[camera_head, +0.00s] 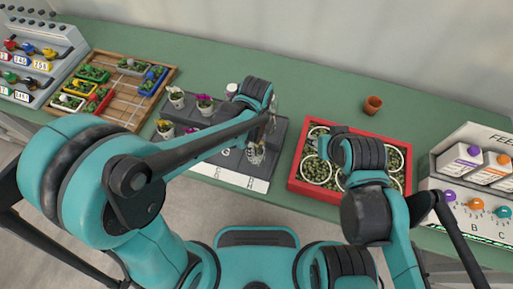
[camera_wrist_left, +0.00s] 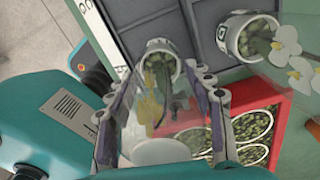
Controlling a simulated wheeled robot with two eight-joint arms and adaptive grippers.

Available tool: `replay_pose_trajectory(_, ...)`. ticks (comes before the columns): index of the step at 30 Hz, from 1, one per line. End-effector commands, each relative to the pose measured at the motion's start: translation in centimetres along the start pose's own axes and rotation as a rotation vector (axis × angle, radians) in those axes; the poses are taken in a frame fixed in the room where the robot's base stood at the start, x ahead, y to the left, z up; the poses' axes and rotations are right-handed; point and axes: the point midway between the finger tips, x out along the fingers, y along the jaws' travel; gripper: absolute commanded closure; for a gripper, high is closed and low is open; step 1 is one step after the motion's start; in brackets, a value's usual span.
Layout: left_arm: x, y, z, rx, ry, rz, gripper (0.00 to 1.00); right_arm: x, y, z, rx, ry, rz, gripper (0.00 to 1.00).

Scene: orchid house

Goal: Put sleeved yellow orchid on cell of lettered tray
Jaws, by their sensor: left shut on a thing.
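The sleeved yellow orchid is a white pot of green pellets (camera_wrist_left: 158,58) with a clear sleeve and a blurred yellow bloom. My left gripper (camera_wrist_left: 164,76) is shut on it, one finger on each side. In the head view the sleeved pot (camera_head: 256,153) is over the right part of the grey lettered tray (camera_head: 212,166), partly hidden by my left gripper (camera_head: 266,136). I cannot tell whether the pot touches the tray. The tray's white front strip carries letters, some hidden by my arm. My right arm is over the red crate; its gripper does not show.
Potted orchids, some purple (camera_head: 204,103), stand on the tray's left part. A white orchid (camera_wrist_left: 285,50) stands near the held pot. The red crate (camera_head: 298,178) holds several pots. A terracotta pot (camera_head: 373,104) stands behind it. A feed rack (camera_head: 470,150) is at right, a wooden board (camera_head: 128,108) at left.

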Motion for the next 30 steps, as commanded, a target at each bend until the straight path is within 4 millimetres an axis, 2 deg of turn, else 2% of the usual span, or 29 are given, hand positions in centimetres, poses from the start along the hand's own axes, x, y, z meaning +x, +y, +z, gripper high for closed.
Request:
replay_pose_trajectory(1, 1.1, 0.0, 0.0, 0.0, 0.0, 0.0, 0.99, 0.5, 0.0, 0.4, 0.0, 0.0, 0.0, 0.6)
replay_pose_trajectory(5, 2.9, 0.0, 0.0, 0.0, 0.0, 0.0, 0.99, 1.1, 0.0, 0.8, 0.0, 0.0, 0.0, 0.6)
replay_pose_trajectory(16, 3.2, 0.0, -0.1, 0.0, 0.0, 0.0, 0.99, 1.3, 0.0, 0.9, 0.0, 0.0, 0.0, 0.6)
replay_pose_trajectory(17, 3.3, 0.0, -0.1, 0.0, 0.0, 0.0, 0.46, 1.3, 0.0, 1.0, 0.0, 0.0, 0.0, 0.6)
replay_pose_trajectory(19, 3.2, 0.0, -0.1, 0.0, 0.0, 0.0, 0.27, 1.2, 0.0, 0.9, 0.0, 0.0, 0.0, 0.6)
replay_pose_trajectory(30, 2.8, 0.0, -0.1, 0.0, 0.0, 0.0, 0.27, 1.0, 0.0, 0.7, 0.0, 0.0, 0.0, 0.6)
